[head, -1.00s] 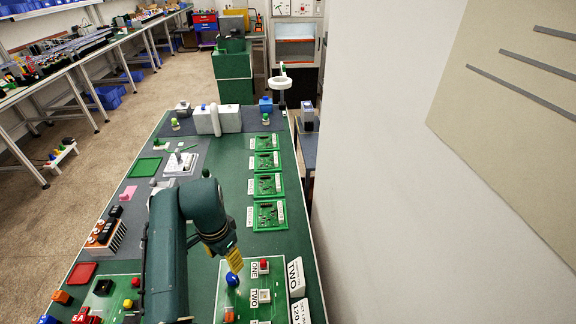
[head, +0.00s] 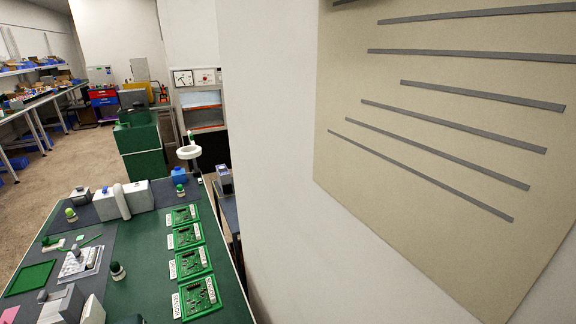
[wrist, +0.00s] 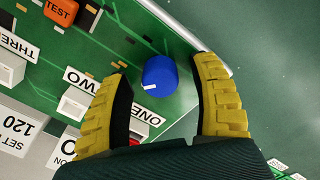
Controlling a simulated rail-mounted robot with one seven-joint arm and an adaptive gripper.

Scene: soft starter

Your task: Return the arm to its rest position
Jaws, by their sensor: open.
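My gripper (wrist: 162,105) shows in the wrist view with its two yellow ribbed fingers spread apart, so it is open. A blue knob (wrist: 160,74) with a white mark stands on the green board (wrist: 125,55) just beyond and between the fingertips. Nothing is held between the fingers, and the knob appears apart from them. My arm and gripper are out of the head view now.
The board also carries an orange TEST button (wrist: 62,12) and labels such as TWO (wrist: 88,82). In the head view, green circuit boards (head: 189,237) line the table's right side beside the white wall (head: 260,150). Grey boxes (head: 120,200) stand at the far end.

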